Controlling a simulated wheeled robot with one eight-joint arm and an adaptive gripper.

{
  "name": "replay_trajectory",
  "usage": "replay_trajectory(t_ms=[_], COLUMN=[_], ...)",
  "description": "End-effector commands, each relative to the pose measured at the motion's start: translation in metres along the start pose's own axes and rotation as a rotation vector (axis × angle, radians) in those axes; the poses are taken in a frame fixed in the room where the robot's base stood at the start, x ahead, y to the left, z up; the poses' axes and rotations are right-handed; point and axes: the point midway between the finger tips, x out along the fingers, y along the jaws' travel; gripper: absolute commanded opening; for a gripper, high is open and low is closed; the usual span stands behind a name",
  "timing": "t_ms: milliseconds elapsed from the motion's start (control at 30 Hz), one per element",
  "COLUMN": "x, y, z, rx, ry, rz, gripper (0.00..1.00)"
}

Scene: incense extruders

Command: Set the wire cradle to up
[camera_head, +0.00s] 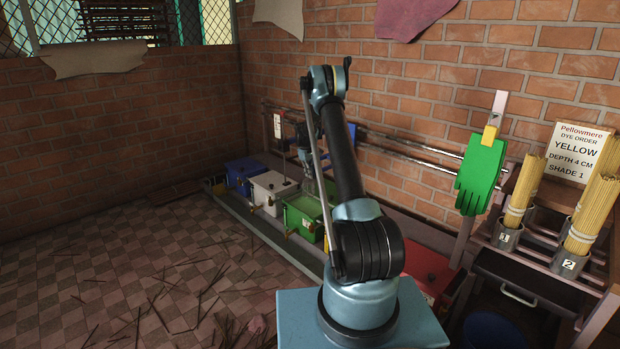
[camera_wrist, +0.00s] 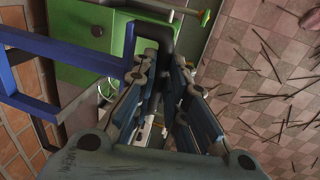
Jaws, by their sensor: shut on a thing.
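My gripper (camera_head: 307,165) is low over the green tub (camera_head: 300,213), partly hidden by my arm in the head view. In the wrist view my gripper (camera_wrist: 160,62) has its fingers close together around a dark bent bar (camera_wrist: 154,32) above the green tub lid (camera_wrist: 88,35). I cannot tell for sure whether this bar is part of the wire cradle. A thin pale wire loop (camera_wrist: 106,88) shows beside the left finger. The cradle's full shape and its setting are hidden by my fingers.
A blue tub (camera_head: 243,173) and a white tub (camera_head: 271,190) stand left of the green one, a red tub (camera_head: 427,272) right. A blue frame (camera_wrist: 45,48) passes close to my gripper. Sticks lie on the checkered floor (camera_head: 130,290). The left floor is otherwise open.

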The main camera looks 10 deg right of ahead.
Motion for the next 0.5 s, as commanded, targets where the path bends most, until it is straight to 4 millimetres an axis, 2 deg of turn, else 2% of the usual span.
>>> replay_trajectory(t_ms=[33,67,133,500], x=[-0.0001,0.0000,0.0001,-0.0010], y=[-0.0019,-0.0019,-0.0018,-0.0008], z=[-0.0008,-0.0008,-0.0007,-0.0003], rx=[-0.001,-0.001,-0.001,0.000], ry=[0.001,0.001,0.000,0.000], rz=[-0.002,-0.002,-0.002,-0.001], gripper=[0.00,0.15,0.31,0.33])
